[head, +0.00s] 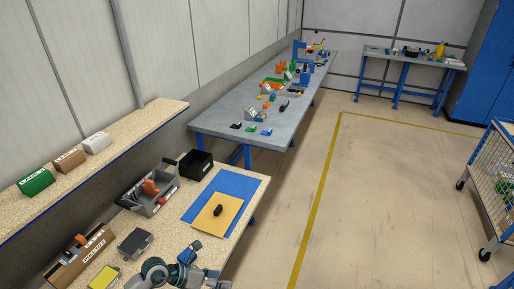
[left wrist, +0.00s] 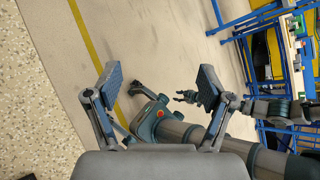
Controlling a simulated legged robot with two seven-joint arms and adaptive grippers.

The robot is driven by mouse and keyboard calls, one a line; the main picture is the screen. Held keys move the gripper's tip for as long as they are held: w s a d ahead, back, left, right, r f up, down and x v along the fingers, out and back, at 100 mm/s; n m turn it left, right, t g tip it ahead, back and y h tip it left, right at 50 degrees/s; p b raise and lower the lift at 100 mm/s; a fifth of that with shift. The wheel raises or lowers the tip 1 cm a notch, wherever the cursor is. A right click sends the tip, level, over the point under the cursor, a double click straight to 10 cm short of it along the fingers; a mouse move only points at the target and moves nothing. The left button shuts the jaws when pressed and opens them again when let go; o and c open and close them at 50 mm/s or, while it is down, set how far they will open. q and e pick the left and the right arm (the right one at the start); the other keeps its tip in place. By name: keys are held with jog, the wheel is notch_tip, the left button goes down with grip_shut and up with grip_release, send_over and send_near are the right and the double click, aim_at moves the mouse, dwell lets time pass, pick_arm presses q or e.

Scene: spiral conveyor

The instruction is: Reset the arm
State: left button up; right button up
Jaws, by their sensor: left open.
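My left gripper (head: 203,267) is at the bottom of the head view, near the front edge of the speckled bench (head: 245,212). In the left wrist view its two fingers stand wide apart, with only floor and parts of my own body showing between them (left wrist: 153,85). It holds nothing and is clear of the objects on the bench. A small pincer-like shape, seemingly my right gripper (left wrist: 187,97), shows in the left wrist view, too small to read its jaws.
The bench carries a yellow board (head: 228,228) with a black object on it, a blue mat (head: 239,185), a grey tote (head: 130,200), a black bin (head: 196,176), a grey box (head: 135,243) and a cardboard box (head: 68,272). The floor (head: 390,200) to the right is clear.

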pick_arm(q)
jog(key=d+r+n+t+h, duration=0.4)
jog(key=d+r+h, duration=0.2)
jog(key=r, duration=0.2)
jog(key=w+a+r+n+t+y, duration=0.2)
jog(key=a+r+n+t, duration=0.25)
jog(key=n+t, duration=0.7)
jog(key=s+a+f+n+g+y, duration=0.2)
jog(key=a+f+n+y, duration=0.95)
jog(key=n+y, duration=0.55)
jog(key=s+f+n+g+h, duration=0.1)
jog(key=s+f+n+g, duration=0.3)
jog(key=s+f+g, duration=0.5)
jog(key=s+f+n+g+h, duration=0.2)
jog(key=s+f+n+g, duration=0.25)
jog(key=s+f, duration=0.8)
jog(key=f, duration=0.9)
jog(key=s+f, duration=0.3)
jog(key=f, duration=0.7)
jog(key=s+a+f+g, duration=0.1)
jog(key=s+f, duration=1.2)
jog(key=f, duration=0.3)
jog(key=shift+s+a+f+g, duration=0.2)
jog(key=shift+s+a+g, duration=0.1)
jog(key=shift+a, duration=0.1)
pick_arm(e)
jog(key=shift+s+d, duration=0.15)
jog(key=shift+d, duration=0.55)
